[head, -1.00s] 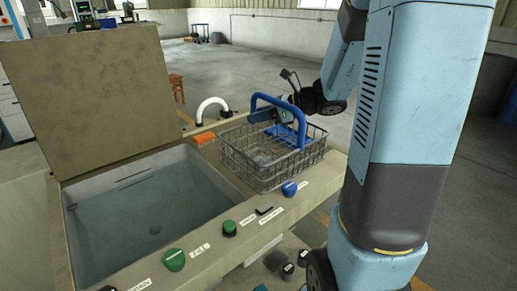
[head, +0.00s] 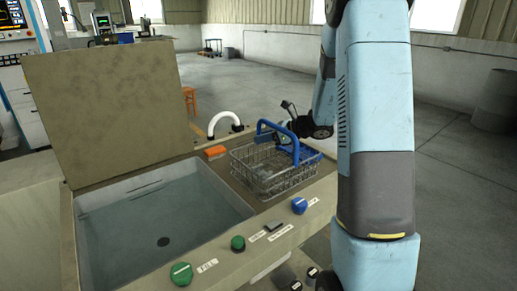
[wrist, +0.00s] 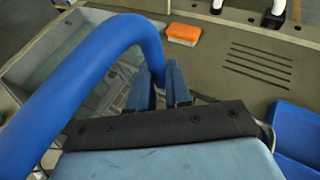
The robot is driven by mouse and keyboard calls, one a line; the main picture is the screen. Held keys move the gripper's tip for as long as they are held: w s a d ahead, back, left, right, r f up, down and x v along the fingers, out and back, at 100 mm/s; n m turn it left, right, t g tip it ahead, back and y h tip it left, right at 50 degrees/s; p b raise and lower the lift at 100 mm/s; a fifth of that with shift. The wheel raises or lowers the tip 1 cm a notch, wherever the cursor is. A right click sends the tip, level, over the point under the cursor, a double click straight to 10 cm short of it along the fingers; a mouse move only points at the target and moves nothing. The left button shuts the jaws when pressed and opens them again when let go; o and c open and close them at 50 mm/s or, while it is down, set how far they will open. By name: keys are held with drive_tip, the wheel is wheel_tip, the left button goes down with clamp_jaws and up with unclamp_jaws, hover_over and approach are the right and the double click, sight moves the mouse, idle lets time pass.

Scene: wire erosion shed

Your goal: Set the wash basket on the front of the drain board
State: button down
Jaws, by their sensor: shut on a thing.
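The wash basket (head: 262,178) is a grey wire basket with a blue arched handle (head: 262,130). In the head view it is over the drain board (head: 212,168), right of the sink. I cannot tell whether its base touches the board. My gripper (wrist: 161,82) is shut on the handle, which curves across the left of the wrist view (wrist: 85,60). In the head view the gripper is partly hidden by the handle and my arm. The drain board also shows in the wrist view, with dark slots (wrist: 258,62).
The water-filled sink (head: 165,215) has a raised lid (head: 115,105). An orange brush (head: 215,152) and white pipe (head: 222,118) are behind the basket's left side. A blue object (wrist: 297,135) is at the right in the wrist view. Knobs (head: 299,205) line the front panel.

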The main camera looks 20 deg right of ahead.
sight(262, 147)
drive_tip(key=shift+w+d+f, duration=0.1)
drive_tip(key=shift+w+f, duration=0.65)
drive_tip(key=shift+f, duration=1.7)
drive_tip(key=c, duration=1.1)
unclamp_jaws()
drive_tip(key=shift+o, duration=0.2)
drive_tip(key=v, duration=1.2)
